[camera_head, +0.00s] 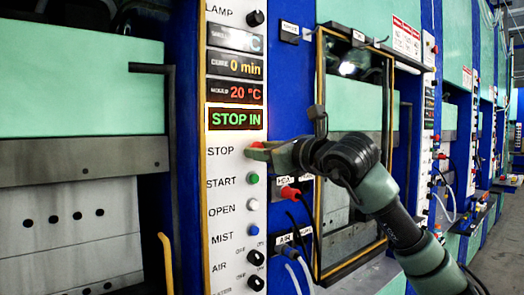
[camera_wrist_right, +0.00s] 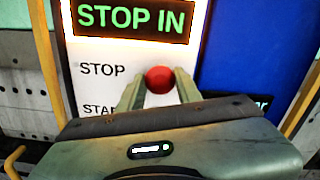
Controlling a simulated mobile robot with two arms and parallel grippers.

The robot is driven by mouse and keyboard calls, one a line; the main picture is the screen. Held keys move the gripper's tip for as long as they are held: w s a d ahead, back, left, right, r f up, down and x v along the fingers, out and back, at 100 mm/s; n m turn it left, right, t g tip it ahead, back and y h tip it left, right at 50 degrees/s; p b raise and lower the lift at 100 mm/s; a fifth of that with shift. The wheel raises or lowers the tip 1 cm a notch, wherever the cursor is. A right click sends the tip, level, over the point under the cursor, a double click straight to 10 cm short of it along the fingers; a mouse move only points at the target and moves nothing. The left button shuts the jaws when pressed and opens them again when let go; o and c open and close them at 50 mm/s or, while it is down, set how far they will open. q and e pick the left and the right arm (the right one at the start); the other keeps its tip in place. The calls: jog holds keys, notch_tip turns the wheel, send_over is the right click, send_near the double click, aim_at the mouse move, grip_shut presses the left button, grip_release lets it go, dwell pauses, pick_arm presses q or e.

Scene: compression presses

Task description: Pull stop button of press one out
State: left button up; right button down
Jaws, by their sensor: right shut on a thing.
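The red stop button sits beside the STOP label on the white control panel (camera_head: 222,168). In the head view it is mostly hidden by my right gripper (camera_head: 257,150), which reaches in from the right. In the right wrist view the round red stop button (camera_wrist_right: 159,79) sits between the two fingertips of my right gripper (camera_wrist_right: 161,88), which are shut on it. The lit display (camera_head: 236,119) above reads STOP IN in green. My left gripper is not in view.
Below are the green START button (camera_head: 253,179), the OPEN and MIST buttons and the AIR knobs. A red connector (camera_head: 290,193) with cables sits to the right. A yellow-edged door frame (camera_head: 318,90) stands behind my right arm. More presses line the right side.

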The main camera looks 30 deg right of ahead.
jog(key=shift+s+b, duration=0.55)
jog(key=shift+s, duration=0.15)
jog(key=c, duration=0.9)
grip_release()
jog(key=shift+s+d, duration=0.1)
jog(key=shift+s, duration=0.05)
jog(key=shift+c, duration=0.2)
jog(key=shift+s, duration=0.15)
